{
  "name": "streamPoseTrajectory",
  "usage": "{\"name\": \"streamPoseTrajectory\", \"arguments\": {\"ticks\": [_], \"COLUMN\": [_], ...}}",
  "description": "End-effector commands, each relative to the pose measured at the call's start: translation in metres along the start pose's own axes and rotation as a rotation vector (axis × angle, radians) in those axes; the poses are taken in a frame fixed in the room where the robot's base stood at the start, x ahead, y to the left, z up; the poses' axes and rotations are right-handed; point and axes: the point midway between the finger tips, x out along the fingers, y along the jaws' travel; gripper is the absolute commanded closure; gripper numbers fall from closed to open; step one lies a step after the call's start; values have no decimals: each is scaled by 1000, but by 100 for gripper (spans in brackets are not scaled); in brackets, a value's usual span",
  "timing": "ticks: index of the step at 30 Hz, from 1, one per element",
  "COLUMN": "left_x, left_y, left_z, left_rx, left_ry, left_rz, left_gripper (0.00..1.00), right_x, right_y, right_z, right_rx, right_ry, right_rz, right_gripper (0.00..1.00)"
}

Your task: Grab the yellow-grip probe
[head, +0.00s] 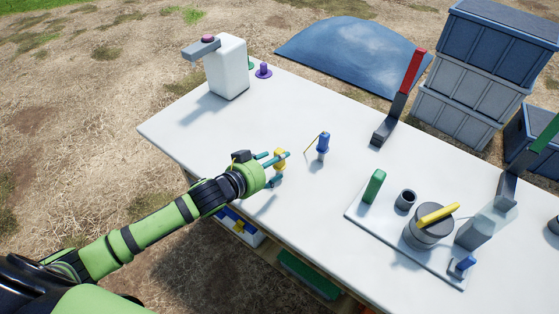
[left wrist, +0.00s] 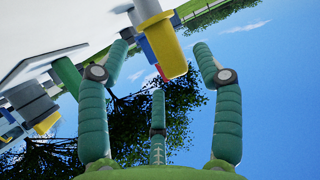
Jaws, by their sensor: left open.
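The yellow-grip probe (head: 279,157) stands upright near the front edge of the white table, partly hidden by my fingers in the head view. My left gripper (head: 276,169) is open, its teal fingers around the probe at table level. In the left wrist view the yellow grip (left wrist: 165,48) hangs between the spread fingers of my left gripper (left wrist: 160,72). Gaps show on both sides of the grip there; I cannot tell whether any finger touches it. My right gripper is in neither view.
A white dispenser (head: 227,68) and a purple piece (head: 263,70) are at the far left. A board (head: 385,235) with a green block (head: 374,186) and grey vessels (head: 428,232) fills the right.

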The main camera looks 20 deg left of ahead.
Motion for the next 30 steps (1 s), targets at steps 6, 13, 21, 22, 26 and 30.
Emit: {"name": "streamPoseTrajectory", "arguments": {"ticks": [6,13,21,22,26,30], "left_x": [31,41,40,40,40,40], "left_y": [-4,-4,-4,-4,-4,-3], "left_z": [0,1,1,1,1,1], "left_rx": [-1,1,1,1,1,1], "left_ry": [-1,-2,-2,-2,-1,-2], "left_rz": [-1,0,0,0,0,0], "left_gripper": [34,34,86,92,92,92], "right_x": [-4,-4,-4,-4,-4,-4], "right_y": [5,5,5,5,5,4], "right_z": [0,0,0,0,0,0], "right_rx": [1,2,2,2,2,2], "right_ry": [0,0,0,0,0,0], "right_rz": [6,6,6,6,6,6], "right_gripper": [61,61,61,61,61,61]}}
